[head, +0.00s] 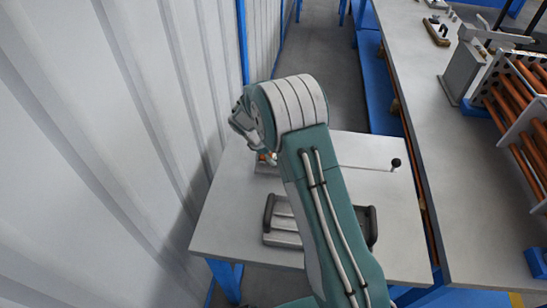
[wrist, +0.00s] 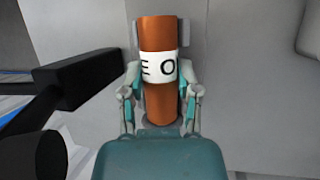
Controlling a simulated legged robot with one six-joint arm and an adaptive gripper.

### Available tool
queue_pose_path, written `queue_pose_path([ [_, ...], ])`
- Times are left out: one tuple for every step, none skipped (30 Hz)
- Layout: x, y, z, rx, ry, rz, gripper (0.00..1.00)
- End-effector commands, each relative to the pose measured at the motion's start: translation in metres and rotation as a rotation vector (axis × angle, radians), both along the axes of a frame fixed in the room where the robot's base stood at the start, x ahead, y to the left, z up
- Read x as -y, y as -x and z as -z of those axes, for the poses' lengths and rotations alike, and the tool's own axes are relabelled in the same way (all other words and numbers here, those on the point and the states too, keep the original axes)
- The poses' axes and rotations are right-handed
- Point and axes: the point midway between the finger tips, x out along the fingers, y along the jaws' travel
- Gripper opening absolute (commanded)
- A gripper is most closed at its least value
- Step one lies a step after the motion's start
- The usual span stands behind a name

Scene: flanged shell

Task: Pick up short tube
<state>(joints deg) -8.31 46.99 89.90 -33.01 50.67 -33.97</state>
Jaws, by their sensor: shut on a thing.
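The short tube (wrist: 162,102) is a copper-coloured cylinder with a white label bearing black letters. In the wrist view it stands between the two fingers of my gripper (wrist: 160,95), which is shut on it from both sides. Its lower end is near a grey round shape, and I cannot tell whether it is lifted clear of the surface. In the head view my teal and grey arm covers most of the gripper, and only a small orange bit of the tube (head: 266,158) shows beneath the wrist, over the small grey table (head: 232,222).
A tray with dark handles (head: 283,222) lies on the small table, partly behind my arm. A thin rod with a black knob (head: 395,163) is at its back right. A corrugated wall (head: 110,150) stands close on the left. A long bench with copper tubes (head: 520,95) is at right.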

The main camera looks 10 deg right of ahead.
Motion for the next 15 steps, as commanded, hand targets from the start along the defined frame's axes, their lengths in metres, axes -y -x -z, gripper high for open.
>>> queue_pose_path([
  [0.000,0.000,0.001,0.000,0.000,-0.001,0.00],
  [0.000,0.000,0.001,0.000,0.000,-0.001,0.00],
  [0.000,0.000,0.001,0.000,0.000,-0.001,0.00],
  [0.000,0.000,0.001,0.000,0.000,-0.001,0.00],
  [0.000,0.000,0.000,0.000,0.000,-0.001,0.00],
  [0.000,0.001,0.000,0.000,-0.001,-0.001,0.00],
  [0.000,0.001,-0.001,0.000,-0.001,-0.001,0.00],
  [-0.001,0.002,-0.002,0.000,-0.001,-0.001,0.00],
  [-0.001,0.004,-0.004,0.000,-0.001,-0.001,0.00],
  [-0.002,0.005,-0.006,0.000,-0.001,-0.001,0.00],
  [-0.003,0.007,-0.008,0.000,-0.001,-0.001,0.00],
  [-0.004,0.010,-0.011,0.001,0.000,-0.001,0.00],
  [-0.005,0.012,-0.014,0.001,0.000,-0.001,0.00],
  [-0.006,0.015,-0.017,0.000,0.000,-0.002,0.00],
  [-0.009,0.020,-0.020,0.000,0.000,-0.003,0.00],
])
